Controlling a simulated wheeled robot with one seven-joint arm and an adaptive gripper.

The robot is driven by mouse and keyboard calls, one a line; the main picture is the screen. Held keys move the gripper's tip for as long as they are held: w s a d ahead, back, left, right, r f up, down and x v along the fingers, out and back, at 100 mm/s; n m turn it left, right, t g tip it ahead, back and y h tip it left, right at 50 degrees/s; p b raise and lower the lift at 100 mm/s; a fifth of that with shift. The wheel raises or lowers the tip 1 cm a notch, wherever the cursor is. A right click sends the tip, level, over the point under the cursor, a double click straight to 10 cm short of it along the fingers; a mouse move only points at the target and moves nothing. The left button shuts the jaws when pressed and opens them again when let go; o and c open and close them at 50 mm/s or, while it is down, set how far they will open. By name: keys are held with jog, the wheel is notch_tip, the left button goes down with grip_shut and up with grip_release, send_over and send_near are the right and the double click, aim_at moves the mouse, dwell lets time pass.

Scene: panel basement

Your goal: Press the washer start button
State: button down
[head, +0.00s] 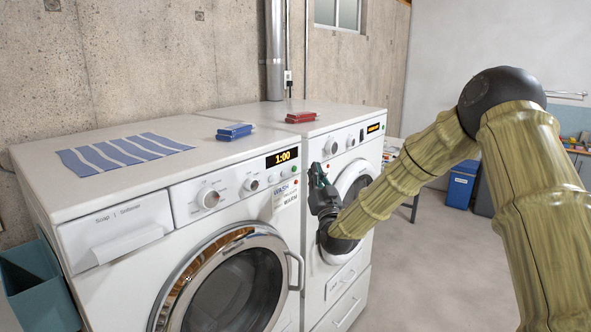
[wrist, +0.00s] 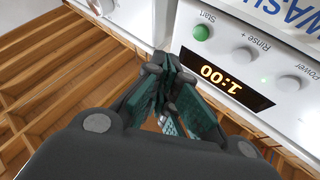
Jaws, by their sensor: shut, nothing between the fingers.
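The front washer (head: 225,235) is white, with a round glass door and a lit display (head: 282,157) reading 1:00. Its small green start button (head: 295,168) is at the right end of the row under the display. In the wrist view the green button (wrist: 201,32) is beside the label "Start", with the "Rinse+" and "Power" buttons along the same panel. My gripper (head: 317,172) is shut and empty, just right of the panel's right end. In the wrist view its fingertips (wrist: 172,62) are together, left of the display and below the button, seemingly apart from it.
A second white machine (head: 345,150) stands beside the washer, behind my gripper. A striped cloth (head: 123,152), a blue object (head: 234,131) and a red object (head: 300,117) lie on top. The washer's door handle (head: 298,270) sticks out. Floor at right is open.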

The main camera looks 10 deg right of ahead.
aim_at(295, 169)
jog(key=shift+w+a+b, duration=0.55)
jog(key=shift+w+a, duration=0.6)
jog(key=shift+w, duration=0.3)
jog(key=shift+w+a+b, duration=0.15)
jog(key=shift+b, duration=0.15)
dwell(0.3)
jog(key=shift+w+a, duration=0.15)
